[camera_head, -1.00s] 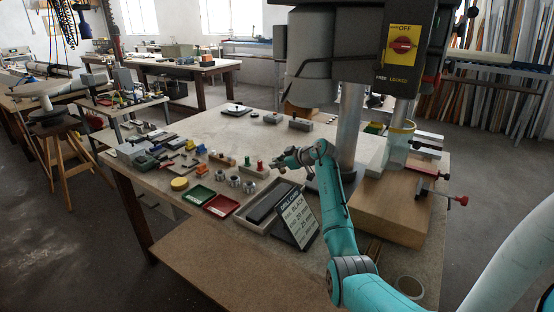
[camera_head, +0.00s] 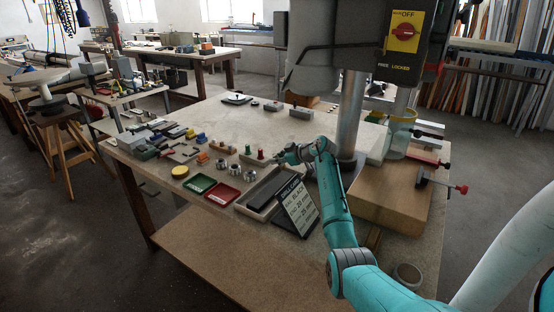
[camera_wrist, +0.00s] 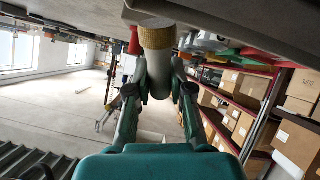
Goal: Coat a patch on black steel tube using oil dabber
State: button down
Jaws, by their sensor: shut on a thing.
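My gripper (camera_wrist: 157,85) is shut on the oil dabber (camera_wrist: 157,55), a pale grey cylinder with a tan, rough-textured end, in the wrist view. In the head view my gripper (camera_head: 282,157) is small, beside the far end of a long grey tray, and the dabber cannot be made out. A long dark bar, seemingly the black steel tube (camera_head: 268,188), lies in that tray (camera_head: 244,210). I see no contact between dabber and tube.
A drill card (camera_head: 297,207) leans by the tray's right side. Red (camera_head: 222,194) and green (camera_head: 199,185) trays, metal rings and a yellow tin (camera_head: 180,171) stand left. The drill press column (camera_head: 352,115) and a wooden block (camera_head: 390,195) are right.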

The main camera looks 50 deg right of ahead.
jog(key=shift+f, duration=0.6)
